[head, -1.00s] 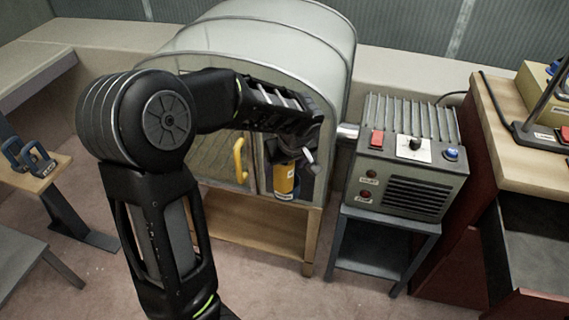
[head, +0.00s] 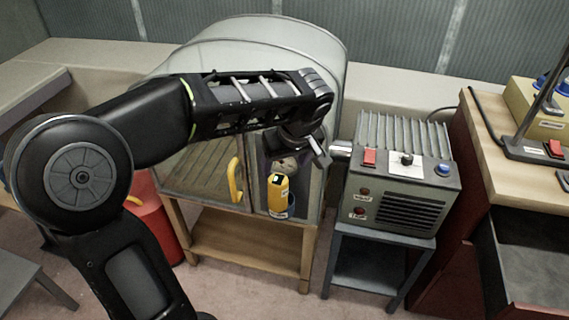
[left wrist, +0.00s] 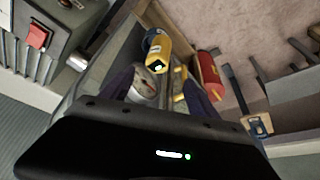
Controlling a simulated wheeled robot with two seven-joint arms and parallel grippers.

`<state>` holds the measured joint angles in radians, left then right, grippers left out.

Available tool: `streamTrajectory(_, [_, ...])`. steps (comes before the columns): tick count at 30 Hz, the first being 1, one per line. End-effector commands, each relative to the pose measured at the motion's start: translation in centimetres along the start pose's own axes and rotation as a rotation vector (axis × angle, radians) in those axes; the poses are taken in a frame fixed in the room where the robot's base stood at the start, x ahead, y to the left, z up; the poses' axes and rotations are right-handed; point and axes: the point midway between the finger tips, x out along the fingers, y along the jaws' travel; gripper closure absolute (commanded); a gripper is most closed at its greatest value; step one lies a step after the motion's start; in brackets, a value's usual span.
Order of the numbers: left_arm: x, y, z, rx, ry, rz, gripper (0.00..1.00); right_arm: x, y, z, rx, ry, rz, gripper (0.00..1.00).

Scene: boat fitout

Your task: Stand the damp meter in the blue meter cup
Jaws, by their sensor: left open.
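The damp meter (head: 278,193) is yellow with a dark top. It stands nearly upright in the blue meter cup (head: 290,211), behind the right front opening of the clear-hooded cabinet. Most of the cup is hidden by the meter; the meter (left wrist: 157,56) and the cup (left wrist: 153,36) also show in the left wrist view. My left gripper (head: 308,158) is open and empty, above and slightly right of the meter, apart from it. My right gripper is not in view.
The hooded cabinet (head: 235,60) has a yellow handle (head: 235,180) on its front. A grey heater box (head: 400,185) with red switches stands close on the right. A red cylinder (head: 155,222) stands at left. A round dial (left wrist: 144,84) shows near the meter.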

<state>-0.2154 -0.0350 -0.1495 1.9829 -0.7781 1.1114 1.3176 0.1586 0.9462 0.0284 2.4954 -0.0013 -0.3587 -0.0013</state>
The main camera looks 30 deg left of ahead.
Motion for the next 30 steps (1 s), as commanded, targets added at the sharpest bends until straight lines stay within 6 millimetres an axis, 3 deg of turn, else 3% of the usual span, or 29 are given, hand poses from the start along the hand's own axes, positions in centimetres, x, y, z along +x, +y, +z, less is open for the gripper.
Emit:
streamTrajectory(20, [0.8, 0.5, 0.7, 0.025, -0.015, 0.005, 0.31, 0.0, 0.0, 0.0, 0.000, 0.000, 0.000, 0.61])
streamTrajectory(23, [2.8, 1.8, 2.9, 0.103, -0.059, 0.024, 0.31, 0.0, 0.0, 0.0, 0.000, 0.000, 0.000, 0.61])
streamTrajectory(26, [6.5, 3.9, 7.2, 0.235, -0.144, 0.069, 0.31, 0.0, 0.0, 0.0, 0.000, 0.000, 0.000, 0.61])
streamTrajectory(29, [11.4, 5.8, 14.0, 0.393, -0.266, 0.148, 0.31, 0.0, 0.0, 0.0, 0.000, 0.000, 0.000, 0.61])
streamTrajectory(30, [13.4, 6.2, 17.3, 0.454, -0.321, 0.190, 0.31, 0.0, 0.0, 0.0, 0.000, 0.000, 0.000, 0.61])
